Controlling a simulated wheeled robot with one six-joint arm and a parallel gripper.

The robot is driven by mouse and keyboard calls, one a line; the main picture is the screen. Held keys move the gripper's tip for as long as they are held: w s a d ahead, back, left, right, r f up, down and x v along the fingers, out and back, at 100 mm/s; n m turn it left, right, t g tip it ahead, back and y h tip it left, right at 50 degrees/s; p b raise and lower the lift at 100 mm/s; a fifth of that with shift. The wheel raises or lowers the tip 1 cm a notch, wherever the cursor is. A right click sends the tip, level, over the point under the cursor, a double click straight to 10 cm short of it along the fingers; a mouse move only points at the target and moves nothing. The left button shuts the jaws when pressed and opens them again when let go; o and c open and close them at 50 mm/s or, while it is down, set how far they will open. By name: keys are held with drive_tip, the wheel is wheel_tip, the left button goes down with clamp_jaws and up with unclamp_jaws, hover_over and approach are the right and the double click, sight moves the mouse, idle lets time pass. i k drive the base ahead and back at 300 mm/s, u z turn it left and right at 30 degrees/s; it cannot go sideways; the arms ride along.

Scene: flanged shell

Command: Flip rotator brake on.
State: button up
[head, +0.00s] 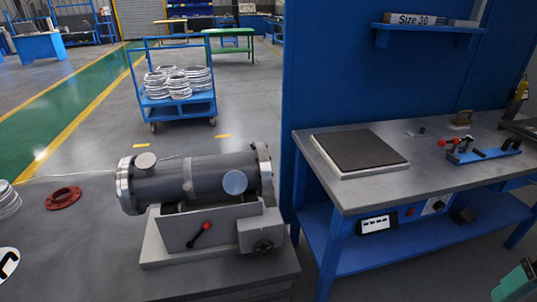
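The rotator (200,245) is a grey box-like base on a dark table in front of me. A grey flanged shell (160,188) lies on its side on it, with bright metal flanges at both ends and round capped stubs. A black lever with a red knob (206,226) is on the rotator's front face. It slants, with the red knob up to the right and the pivot down to the left; it looks like the brake lever. A small box with a dark round knob (262,246) sits at the right of the base. My gripper is not in view.
A blue workbench (350,204) with a dark plate and tools stands to the right, beside a blue wall panel (380,80). A red flange ring (63,197) lies to the left. A blue cart (180,108) with metal rings stands behind. Open floor lies behind the rotator.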

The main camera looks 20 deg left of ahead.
sight(206, 226)
drive_tip(key=u, duration=1.45)
